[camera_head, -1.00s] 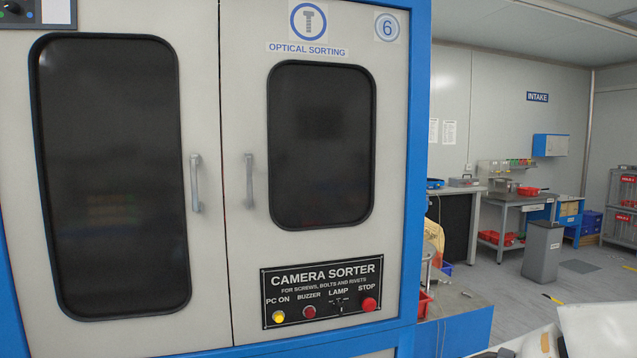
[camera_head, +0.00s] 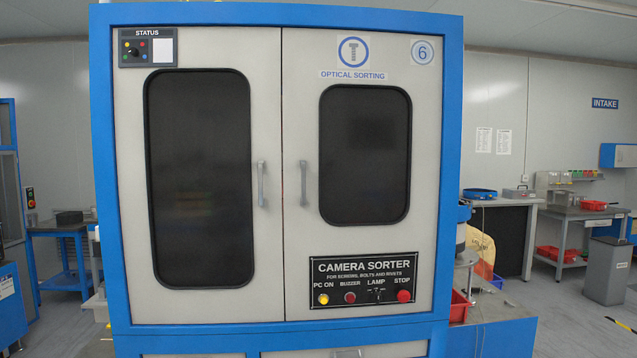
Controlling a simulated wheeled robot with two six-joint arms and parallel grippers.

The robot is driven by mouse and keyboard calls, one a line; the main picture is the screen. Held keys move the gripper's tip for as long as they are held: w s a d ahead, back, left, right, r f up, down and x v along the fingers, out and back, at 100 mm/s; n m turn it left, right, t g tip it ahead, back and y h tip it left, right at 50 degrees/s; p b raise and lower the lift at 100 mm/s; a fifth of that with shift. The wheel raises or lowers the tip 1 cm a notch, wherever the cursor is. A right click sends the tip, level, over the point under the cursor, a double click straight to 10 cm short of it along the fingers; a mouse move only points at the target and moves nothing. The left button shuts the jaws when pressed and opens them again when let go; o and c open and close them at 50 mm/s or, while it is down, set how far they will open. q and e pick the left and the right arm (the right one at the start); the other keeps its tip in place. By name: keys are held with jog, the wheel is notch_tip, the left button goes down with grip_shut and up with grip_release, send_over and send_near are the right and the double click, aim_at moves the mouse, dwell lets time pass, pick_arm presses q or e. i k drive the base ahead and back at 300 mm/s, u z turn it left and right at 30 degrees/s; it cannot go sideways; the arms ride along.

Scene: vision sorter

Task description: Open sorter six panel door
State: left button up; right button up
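The camera sorter (camera_head: 453,180) is a blue-framed cabinet marked with a 6, facing me in the middle of the view. Its left door (camera_head: 200,50) and right panel door (camera_head: 300,240) are pale grey with dark windows, and both look shut. The left door has a vertical grey handle (camera_head: 261,184) at its right edge. The right door has a matching handle (camera_head: 303,183) at its left edge. The right door also carries the "CAMERA SORTER" control panel (camera_head: 363,280) with a lit yellow button. Neither of my grippers shows in the view.
A status panel (camera_head: 148,47) sits at the left door's top corner. A blue table (camera_head: 60,229) stands to the left behind the sorter. On the right are a red bin (camera_head: 459,308), a workbench (camera_head: 575,213) and a grey waste bin (camera_head: 606,272). Grey floor lies between them.

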aim_at(362, 110)
jog(key=z, duration=0.4)
jog(key=i, duration=0.55)
jog(key=u, duration=1.55)
